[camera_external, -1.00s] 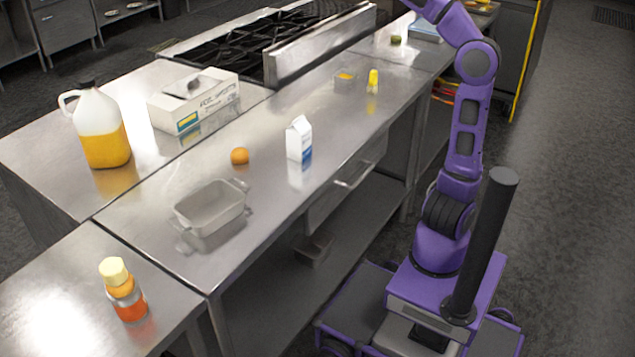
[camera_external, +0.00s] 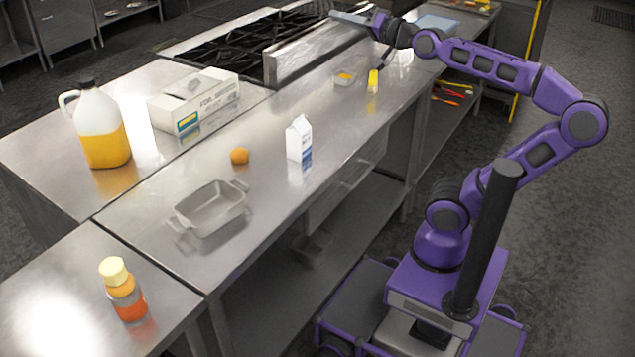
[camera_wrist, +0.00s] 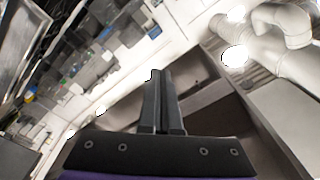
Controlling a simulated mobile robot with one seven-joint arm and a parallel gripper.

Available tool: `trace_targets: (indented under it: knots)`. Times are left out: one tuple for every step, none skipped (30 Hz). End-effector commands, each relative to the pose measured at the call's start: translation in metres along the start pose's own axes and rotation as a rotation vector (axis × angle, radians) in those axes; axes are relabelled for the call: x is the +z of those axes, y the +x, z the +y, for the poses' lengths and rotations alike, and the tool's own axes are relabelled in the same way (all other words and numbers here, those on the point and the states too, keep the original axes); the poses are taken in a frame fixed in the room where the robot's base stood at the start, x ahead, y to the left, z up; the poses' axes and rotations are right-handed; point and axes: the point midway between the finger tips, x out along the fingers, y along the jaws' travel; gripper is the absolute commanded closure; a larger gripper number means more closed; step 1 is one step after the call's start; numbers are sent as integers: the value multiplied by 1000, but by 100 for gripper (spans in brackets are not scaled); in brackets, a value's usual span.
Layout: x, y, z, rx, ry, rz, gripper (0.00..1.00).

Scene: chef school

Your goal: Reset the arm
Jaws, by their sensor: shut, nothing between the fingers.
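My gripper (camera_wrist: 160,75) is shut and empty in the wrist view, its two dark fingers side by side. In the external view my gripper (camera_external: 352,18) is at the top, held above the far part of the counter near the stove's raised metal back. My purple arm is bent, with its elbow out to the right and its forearm reaching up and left. The fine shape of the fingers is hard to make out there. The wrist view looks towards wall shelves and pale ducts (camera_wrist: 280,35).
The steel counter (camera_external: 270,205) carries a grey baking dish (camera_external: 210,208), an orange (camera_external: 239,156), a milk carton (camera_external: 299,138) and a small yellow-topped bottle (camera_external: 373,82). A jug (camera_external: 101,125), a foil box (camera_external: 194,100) and a sauce bottle (camera_external: 122,290) stand nearby. Floor at right is clear.

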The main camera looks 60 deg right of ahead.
Motion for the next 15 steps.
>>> trace_targets:
  knots:
    - [16,-11,8,34,15,-9,100]
    - [27,-16,13,54,21,-19,100]
    - [41,-22,20,81,29,-32,100]
    - [53,-26,27,104,31,-45,100]
    - [66,-31,34,131,29,-62,100]
    - [84,-36,45,170,18,-92,100]
    - [98,-39,53,199,4,-120,100]
    - [111,-42,61,226,-15,-151,100]
    - [128,-46,72,262,-47,-200,100]
    - [142,-50,80,288,-78,-244,100]
    - [155,-54,89,314,-114,-293,100]
    - [173,-59,100,345,-168,-365,100]
    - [185,-64,107,364,-211,-422,100]
    - [197,-69,114,381,-256,-481,100]
    - [211,-76,123,398,-317,-560,100]
